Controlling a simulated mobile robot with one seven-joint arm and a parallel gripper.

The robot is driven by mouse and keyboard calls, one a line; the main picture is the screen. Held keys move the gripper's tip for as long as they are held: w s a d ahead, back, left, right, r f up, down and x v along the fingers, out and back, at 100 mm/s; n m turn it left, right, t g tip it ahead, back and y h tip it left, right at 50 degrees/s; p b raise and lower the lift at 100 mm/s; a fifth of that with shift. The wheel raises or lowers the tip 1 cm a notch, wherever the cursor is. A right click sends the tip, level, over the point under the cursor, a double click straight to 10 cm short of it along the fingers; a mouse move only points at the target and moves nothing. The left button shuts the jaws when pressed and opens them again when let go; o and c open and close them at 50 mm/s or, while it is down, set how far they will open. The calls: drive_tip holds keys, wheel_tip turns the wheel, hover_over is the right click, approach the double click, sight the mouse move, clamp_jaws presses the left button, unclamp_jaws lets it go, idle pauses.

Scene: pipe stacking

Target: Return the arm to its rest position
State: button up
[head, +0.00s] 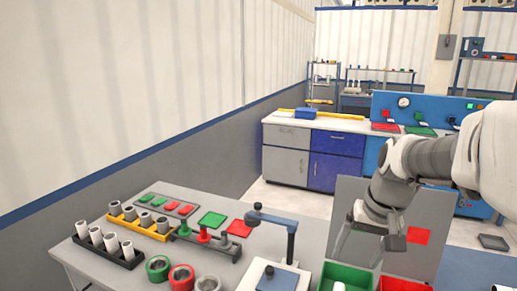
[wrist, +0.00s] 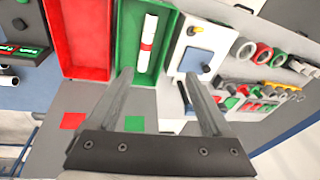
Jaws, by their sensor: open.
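My gripper (wrist: 160,85) is open and empty; its two fingers stand wide apart in the wrist view. In the head view it hangs from my arm at the right, above the bins, with its fingertips (head: 365,242) seen only in part. The green bin (wrist: 128,42) lies beyond the fingers, and a white pipe with a red band (wrist: 150,28) lies inside it, apart from the fingers. The red bin (wrist: 75,40) is beside it. In the head view both the green bin (head: 352,274) and the red bin (head: 400,285) are cut off by the bottom edge.
A post fixture with a dark lever (head: 275,220) stands left of the bins. Pipe racks (head: 125,225) and fittings (head: 182,275) fill the table's left side. A grey panel with a red square (head: 417,236) is behind the gripper. A workbench (head: 318,150) stands farther back.

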drive_tip(key=s+a+r+n+t, duration=0.1)
drive_tip(key=s+a, duration=0.2)
drive_tip(key=s, duration=0.4)
drive_tip(key=s+a+r+n+t+h, duration=0.1)
drive_tip(key=s+a+t, duration=0.1)
drive_tip(key=s, duration=0.5)
drive_tip(key=shift+s+a+r+n, duration=0.35)
drive_tip(key=shift+s+a+n, duration=0.05)
drive_tip(key=shift+a, duration=0.1)
idle(0.6)
